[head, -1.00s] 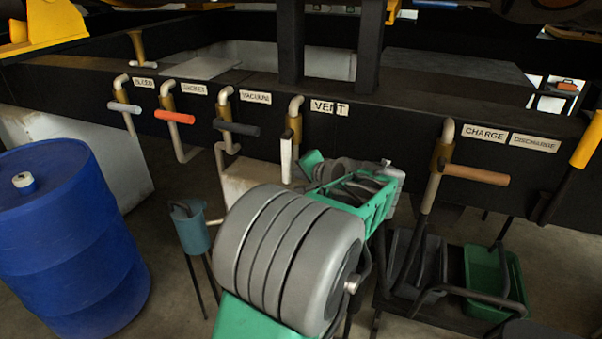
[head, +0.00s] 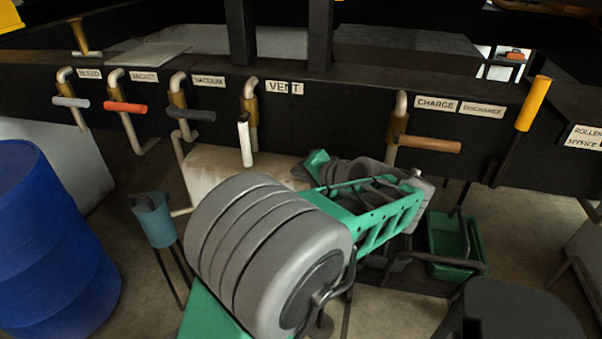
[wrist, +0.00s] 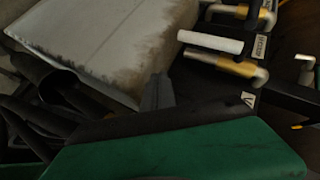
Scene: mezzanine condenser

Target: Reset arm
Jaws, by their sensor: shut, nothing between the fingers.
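My arm, green with grey rounded sections, reaches up from the bottom middle of the head view and bends to the right. In the head view its end is bunched among the links, and I cannot make out the fingertips. In the wrist view my gripper (wrist: 158,93) shows as a dark grey finger shape, shut and empty. It appears in front of a pale, stained block (wrist: 110,35). The white vent handle (wrist: 210,40) lies above and to the right of it there. In the head view this handle (head: 245,143) hangs straight down beside the VENT label.
A dark beam (head: 330,120) carries several labelled valves, with the orange handle (head: 125,107) and tan CHARGE handle (head: 428,143) sideways. A blue drum (head: 50,240) stands left. A teal funnel (head: 154,220) is beside my arm. A green bin (head: 455,240) sits at right.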

